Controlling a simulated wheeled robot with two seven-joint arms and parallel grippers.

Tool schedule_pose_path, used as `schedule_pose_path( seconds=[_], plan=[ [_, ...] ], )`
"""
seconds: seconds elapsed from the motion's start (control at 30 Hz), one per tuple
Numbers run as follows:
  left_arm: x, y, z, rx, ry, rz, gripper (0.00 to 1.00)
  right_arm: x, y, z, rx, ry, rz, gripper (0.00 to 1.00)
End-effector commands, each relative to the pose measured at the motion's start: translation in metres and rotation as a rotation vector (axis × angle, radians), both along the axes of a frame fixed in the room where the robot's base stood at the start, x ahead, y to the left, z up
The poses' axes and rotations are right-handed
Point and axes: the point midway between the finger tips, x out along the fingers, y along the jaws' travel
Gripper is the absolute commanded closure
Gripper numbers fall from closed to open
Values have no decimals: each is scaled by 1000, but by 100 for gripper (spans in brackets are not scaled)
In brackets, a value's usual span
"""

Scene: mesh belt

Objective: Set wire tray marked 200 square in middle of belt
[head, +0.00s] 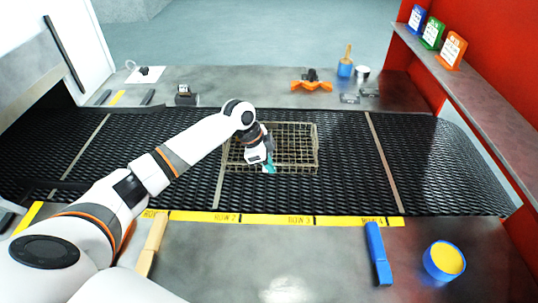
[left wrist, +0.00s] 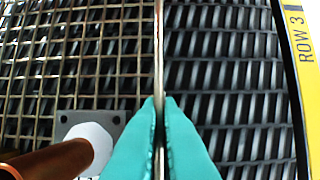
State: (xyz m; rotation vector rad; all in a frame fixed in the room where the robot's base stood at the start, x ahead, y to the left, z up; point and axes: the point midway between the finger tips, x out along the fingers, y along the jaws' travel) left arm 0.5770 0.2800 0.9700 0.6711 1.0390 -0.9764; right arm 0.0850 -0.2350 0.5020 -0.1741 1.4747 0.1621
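The wire tray (head: 300,163) is a brass-coloured mesh basket lying flat on the black mesh belt (head: 345,185). Its sides look roughly parallel to the belt edges, and it lies nearer the far edge than the near edge. My left gripper (head: 268,166) is at the tray's near side. In the left wrist view its teal fingertips (left wrist: 160,110) are closed on either side of the tray's thin rim (left wrist: 158,50), with mesh to the left and bare belt to the right. No 200 marking is readable. My right gripper is not in view.
A yellow strip (head: 270,218) with row labels runs along the near belt edge. Thin pale bars (head: 383,160) cross the belt. The belt right of the tray is clear.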

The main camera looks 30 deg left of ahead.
Motion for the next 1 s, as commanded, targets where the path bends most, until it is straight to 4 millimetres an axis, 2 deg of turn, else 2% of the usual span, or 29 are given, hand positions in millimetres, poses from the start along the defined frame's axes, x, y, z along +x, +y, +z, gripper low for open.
schedule_pose_path(
  seconds=[0.33, 0.4, 0.47, 0.83, 1.0],
  plan=[
    [3, 0, 1, -1, -12, 0, 100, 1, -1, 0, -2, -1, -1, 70],
    [1, 0, -2, 0, -2, 0, 84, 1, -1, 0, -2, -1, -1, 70],
    [1, 0, -2, 0, -2, 0, 74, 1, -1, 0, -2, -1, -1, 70],
    [0, 1, 3, 0, -3, 0, 74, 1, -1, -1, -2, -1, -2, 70],
    [-4, 11, 26, 1, -7, 1, 74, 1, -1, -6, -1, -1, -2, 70]
  ],
)
